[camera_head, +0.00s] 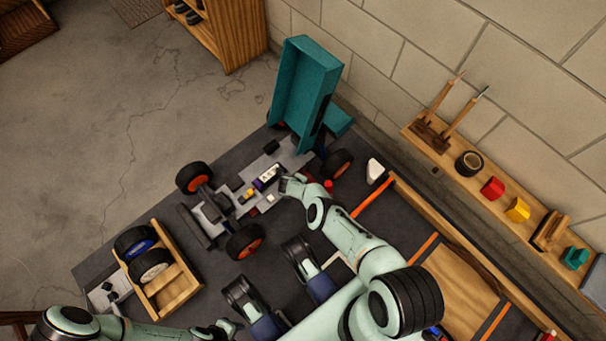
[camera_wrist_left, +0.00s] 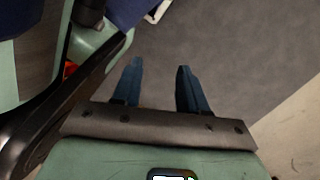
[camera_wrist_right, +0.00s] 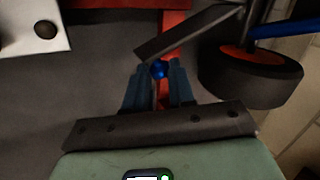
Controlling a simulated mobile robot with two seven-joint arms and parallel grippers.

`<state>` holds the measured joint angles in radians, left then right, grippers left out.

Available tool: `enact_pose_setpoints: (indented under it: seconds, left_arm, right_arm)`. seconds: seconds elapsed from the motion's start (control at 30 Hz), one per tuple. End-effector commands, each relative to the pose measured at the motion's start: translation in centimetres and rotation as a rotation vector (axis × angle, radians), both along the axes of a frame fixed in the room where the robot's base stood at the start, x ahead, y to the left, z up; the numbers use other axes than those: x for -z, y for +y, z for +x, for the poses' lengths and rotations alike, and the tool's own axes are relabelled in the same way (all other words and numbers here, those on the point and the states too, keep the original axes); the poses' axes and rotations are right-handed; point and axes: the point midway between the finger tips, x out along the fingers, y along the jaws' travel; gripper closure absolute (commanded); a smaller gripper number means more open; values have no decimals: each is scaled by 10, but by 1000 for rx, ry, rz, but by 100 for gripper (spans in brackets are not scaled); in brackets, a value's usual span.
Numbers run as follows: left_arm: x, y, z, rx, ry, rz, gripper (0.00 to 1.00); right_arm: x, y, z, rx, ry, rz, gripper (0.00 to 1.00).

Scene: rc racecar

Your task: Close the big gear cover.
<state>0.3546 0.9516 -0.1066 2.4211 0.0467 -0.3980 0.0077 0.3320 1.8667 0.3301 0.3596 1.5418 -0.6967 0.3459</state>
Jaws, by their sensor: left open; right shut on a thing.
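The racecar chassis (camera_head: 225,205) stands on the dark mat with its wheels on. My right gripper (camera_wrist_right: 158,75) is at the rear part of the chassis, shut on a small blue round knob (camera_wrist_right: 158,68). A dark grey flat bar (camera_wrist_right: 188,32) lies just beyond the knob; it may be the big gear cover, but I cannot tell whether it is joined to the knob. The gears are hidden or too small to make out. My left gripper (camera_wrist_left: 160,66) is open and empty, low in the head view and away from the chassis.
A teal body shell (camera_head: 300,85) stands tilted up behind the chassis. An orange-rimmed wheel (camera_wrist_right: 250,78) is close to the right of my right gripper. A wooden tray (camera_head: 182,285) with spare wheels is at left. A tool shelf (camera_head: 495,200) runs along the wall.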

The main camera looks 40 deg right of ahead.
Motion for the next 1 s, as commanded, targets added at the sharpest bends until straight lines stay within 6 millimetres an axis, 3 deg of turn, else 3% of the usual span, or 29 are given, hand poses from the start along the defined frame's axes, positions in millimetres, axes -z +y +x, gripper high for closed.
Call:
enact_pose_setpoints:
  seconds: [0.17, 0.2, 0.27, 0.3, 0.67, 0.77, 1.0]
  left_arm:
    - [0, 0, 0, 0, 0, 0, 57]
    - [0, 0, 0, 0, 0, 0, 57]
    - [0, 0, 0, 0, 0, 0, 57]
    - [0, 0, 0, 0, 0, 0, 57]
    - [-2, 0, 4, 2, -13, 1, 57]
    - [-9, -2, 15, 6, -51, 3, 57]
    - [-40, -8, 64, 21, -214, 13, 57]
  right_arm:
    - [-2, -4, 0, 7, 2, -8, 100]
    - [-1, -4, -1, 7, 3, -8, 73]
    - [-1, -4, -1, 7, 2, -7, 53]
    - [-1, -4, -1, 7, 2, -7, 51]
    - [-2, -1, -2, 4, 4, -3, 51]
    - [-8, 2, -3, 3, 5, -4, 51]
    - [-34, 12, -6, 3, 3, -3, 51]
